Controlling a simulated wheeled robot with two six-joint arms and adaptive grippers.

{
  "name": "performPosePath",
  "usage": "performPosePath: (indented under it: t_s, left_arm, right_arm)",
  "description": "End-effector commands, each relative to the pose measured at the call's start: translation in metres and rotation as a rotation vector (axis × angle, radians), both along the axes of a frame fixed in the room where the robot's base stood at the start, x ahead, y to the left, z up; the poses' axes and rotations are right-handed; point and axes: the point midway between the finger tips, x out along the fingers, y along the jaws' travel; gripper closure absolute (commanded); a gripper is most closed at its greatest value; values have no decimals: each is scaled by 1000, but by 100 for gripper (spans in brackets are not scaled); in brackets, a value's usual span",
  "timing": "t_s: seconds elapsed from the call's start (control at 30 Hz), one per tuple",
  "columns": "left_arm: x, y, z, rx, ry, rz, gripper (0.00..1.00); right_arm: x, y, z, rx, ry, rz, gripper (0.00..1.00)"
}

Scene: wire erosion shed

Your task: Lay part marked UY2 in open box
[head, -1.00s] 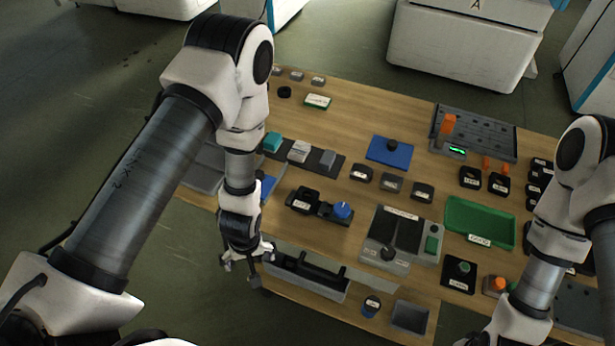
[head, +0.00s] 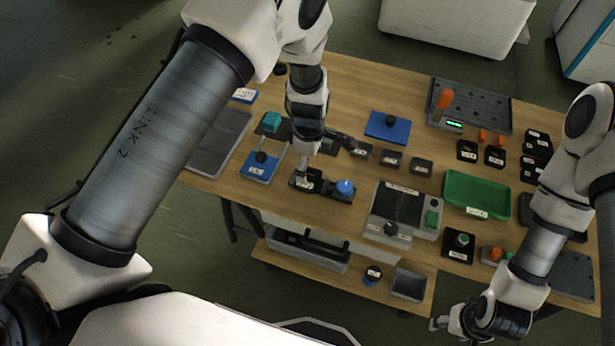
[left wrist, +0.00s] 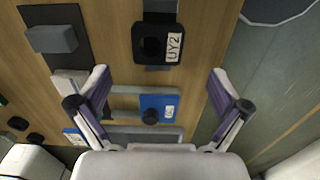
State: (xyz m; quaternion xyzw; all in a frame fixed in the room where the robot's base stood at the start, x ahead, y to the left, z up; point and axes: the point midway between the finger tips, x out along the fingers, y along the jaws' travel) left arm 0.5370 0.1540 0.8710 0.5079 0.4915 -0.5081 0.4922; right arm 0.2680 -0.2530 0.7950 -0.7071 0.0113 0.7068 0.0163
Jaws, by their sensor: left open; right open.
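The part marked UY2 is a black block with a round recess and a white label, seen in the left wrist view (left wrist: 148,45) ahead of my left fingertips. In the head view it appears to be the black labelled piece (head: 301,183) at the left end of a dark fixture with a blue knob (head: 344,187). My left gripper (head: 324,160) is open and empty above it, its fingers partly covering it; the fingers also show in the left wrist view (left wrist: 160,78). My right gripper (head: 440,323) is open near the bench's front right. I cannot tell which container is the open box.
A green tray (head: 451,200) and grey machine (head: 377,230) stand to the right. A lower shelf (head: 378,300) carries a long grey bin (head: 290,252) and small grey tray (head: 396,290).

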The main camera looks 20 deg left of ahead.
Motion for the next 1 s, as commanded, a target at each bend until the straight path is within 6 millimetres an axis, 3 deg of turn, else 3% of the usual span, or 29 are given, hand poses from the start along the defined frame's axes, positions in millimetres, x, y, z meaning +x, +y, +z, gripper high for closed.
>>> performPosePath:
  t_s: [0.4,0.63,0.67,0.9,1.0]
  left_arm:
    - [3,4,-64,0,2,-4,0]
    - [3,4,-70,1,0,-3,0]
    - [3,4,-70,1,0,-3,4]
    - [3,4,-70,1,0,-4,86]
    - [3,4,-69,1,0,-4,92]
  right_arm:
    - [0,0,24,0,-1,0,41]
    - [0,0,22,0,0,0,41]
    - [0,0,22,0,0,0,41]
    - [0,0,22,0,0,0,41]
    - [0,0,22,0,0,0,41]
